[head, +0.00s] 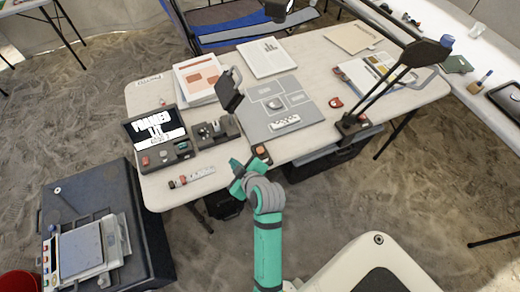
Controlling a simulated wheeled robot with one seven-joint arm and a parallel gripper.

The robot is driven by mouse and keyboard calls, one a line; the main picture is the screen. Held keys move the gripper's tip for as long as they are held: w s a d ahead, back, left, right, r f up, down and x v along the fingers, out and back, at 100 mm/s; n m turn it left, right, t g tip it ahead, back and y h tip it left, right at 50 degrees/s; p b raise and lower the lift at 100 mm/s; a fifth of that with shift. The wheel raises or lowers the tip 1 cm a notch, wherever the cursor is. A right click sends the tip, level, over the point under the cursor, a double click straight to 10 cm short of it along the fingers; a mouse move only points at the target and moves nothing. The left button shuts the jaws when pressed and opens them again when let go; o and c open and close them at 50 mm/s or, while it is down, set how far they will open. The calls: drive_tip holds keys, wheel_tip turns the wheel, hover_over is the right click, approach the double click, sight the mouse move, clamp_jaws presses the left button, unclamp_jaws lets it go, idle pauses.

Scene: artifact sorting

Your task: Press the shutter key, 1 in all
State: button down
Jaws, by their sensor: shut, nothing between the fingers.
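A small dark block with an orange-red top (261,151), which looks like the shutter key, sits at the table's front edge. My gripper (236,176) is shut and empty, just left of and nearer than that block. I cannot tell whether it touches the block or the table. A device with a lit screen (155,126) stands at the table's left; its white text is only partly readable. Small keys, one of them red (146,160), line its front. A grey mat (285,90) with outlined fields lies behind the block, with a black-and-white scale strip (285,122) on it.
A dark stand with an upright head (229,90) rises left of the mat. A black lamp (385,95) leans over the table's right side. Papers (199,77) lie at the back. A marked strip (192,177) lies front left. A dark case (60,215) stands at lower left.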

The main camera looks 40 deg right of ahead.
drive_tip(key=d+r+n+g, duration=0.1)
drive_tip(key=d+r+n, duration=0.3)
drive_tip(key=d+r, duration=0.5)
drive_tip(key=d, duration=0.3)
drive_tip(key=shift+r+g+y, duration=0.15)
drive_tip(key=shift+g+y, duration=0.15)
drive_tip(key=shift+y, duration=0.1)
hover_over(262, 152)
wheel_tip(262, 152, down, 7)
drive_tip(key=shift+f, duration=0.1)
drive_tip(key=shift+s+f, duration=0.2)
drive_tip(key=shift+f, duration=0.65)
drive_tip(key=shift+w, duration=0.2)
